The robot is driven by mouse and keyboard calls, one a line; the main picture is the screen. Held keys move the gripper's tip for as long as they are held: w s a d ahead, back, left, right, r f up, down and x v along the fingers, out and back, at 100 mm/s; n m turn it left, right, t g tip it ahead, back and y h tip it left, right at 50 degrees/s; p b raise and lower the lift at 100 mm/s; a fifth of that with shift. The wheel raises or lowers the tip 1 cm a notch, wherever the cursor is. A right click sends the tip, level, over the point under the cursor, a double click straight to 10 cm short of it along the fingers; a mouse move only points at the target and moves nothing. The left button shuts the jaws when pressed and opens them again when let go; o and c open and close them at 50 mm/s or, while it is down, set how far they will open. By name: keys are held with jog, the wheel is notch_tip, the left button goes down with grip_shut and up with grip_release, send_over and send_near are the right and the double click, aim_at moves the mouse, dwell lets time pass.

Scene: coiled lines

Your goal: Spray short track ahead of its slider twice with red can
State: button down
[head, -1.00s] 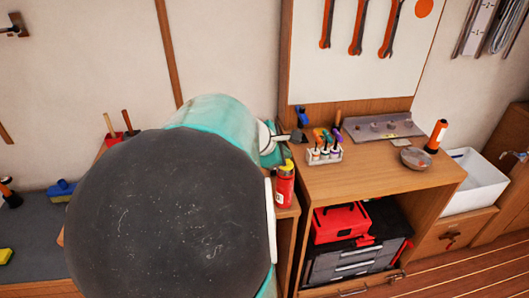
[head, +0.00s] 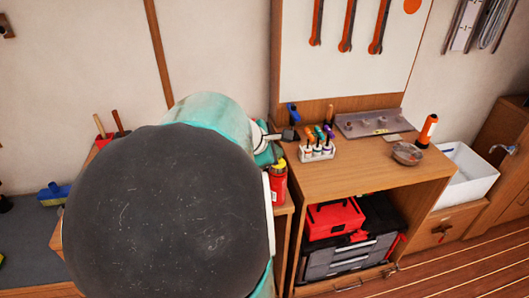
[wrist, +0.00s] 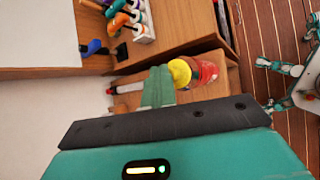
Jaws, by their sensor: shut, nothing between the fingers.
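The red can (head: 278,187) with a yellow top stands on a low wooden surface just left of the workbench. It also shows in the wrist view (wrist: 208,72), its yellow cap facing my gripper. My gripper (wrist: 158,88) has its teal fingers shut and empty, close to the cap; I cannot tell whether they touch. In the head view my arm hides most of the gripper. A grey plate (head: 375,122) with several small fittings lies at the back of the bench; I cannot make out which part is the short track or its slider.
A red toolbox (head: 333,218) sits on the shelf below. A white sink (head: 467,172) stands right. The bench front is clear.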

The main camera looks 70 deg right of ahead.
jog(key=shift+r, duration=0.2)
notch_tip(320, 180, up, 6)
jog(key=shift+f, duration=0.1)
dwell(0.7)
dwell(2.4)
